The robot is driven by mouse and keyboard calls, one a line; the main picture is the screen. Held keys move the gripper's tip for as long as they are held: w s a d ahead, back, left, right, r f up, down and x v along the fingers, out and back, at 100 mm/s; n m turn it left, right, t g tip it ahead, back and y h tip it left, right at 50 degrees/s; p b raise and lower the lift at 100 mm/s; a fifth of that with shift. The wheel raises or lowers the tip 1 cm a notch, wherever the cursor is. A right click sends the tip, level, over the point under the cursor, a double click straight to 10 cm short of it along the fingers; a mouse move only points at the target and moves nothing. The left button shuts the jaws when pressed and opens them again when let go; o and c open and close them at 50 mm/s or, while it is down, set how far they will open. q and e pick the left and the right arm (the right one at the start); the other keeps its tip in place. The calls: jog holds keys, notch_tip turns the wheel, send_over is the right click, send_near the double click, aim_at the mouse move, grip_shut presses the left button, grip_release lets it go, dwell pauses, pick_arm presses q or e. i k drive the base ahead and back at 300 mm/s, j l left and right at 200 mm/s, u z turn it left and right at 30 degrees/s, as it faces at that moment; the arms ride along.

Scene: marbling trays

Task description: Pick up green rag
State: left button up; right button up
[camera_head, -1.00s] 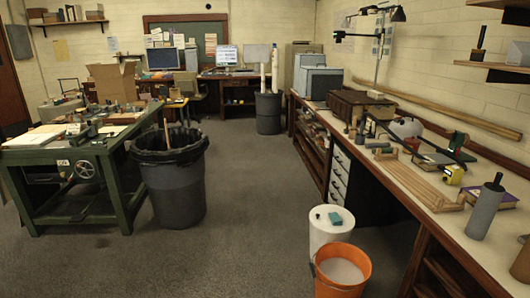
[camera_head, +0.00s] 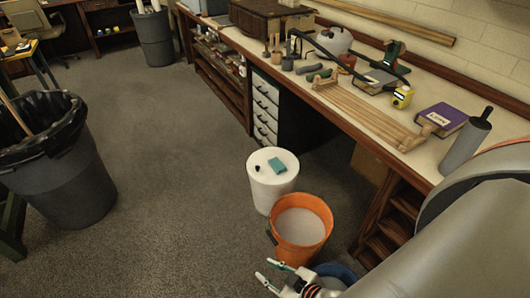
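A small teal-green folded piece (camera_head: 277,167), which looks like the green rag, lies on top of a white round drum (camera_head: 270,196). A small dark object (camera_head: 257,168) lies beside it on the same lid. My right gripper (camera_head: 264,268) is at the bottom of the view, low in front of the orange bucket. Its two fingers are spread apart with nothing between them. It is well short of the rag, with the bucket between them in the picture. My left gripper is not in view.
An orange bucket (camera_head: 301,244) with pale contents stands just in front of the drum. A blue bucket (camera_head: 336,272) is partly hidden by my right arm. A long workbench (camera_head: 345,110) with tools runs along the right. A grey bin (camera_head: 69,192) stands left; the floor between is clear.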

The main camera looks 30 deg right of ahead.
aim_at(277, 167)
jog(key=i, duration=1)
jog(key=i+j+z, duration=0.1)
jog(key=i, duration=0.9)
jog(key=i+j, duration=0.1)
jog(key=i, duration=0.85)
jog(key=i+z, duration=0.15)
jog(key=z, duration=2.25)
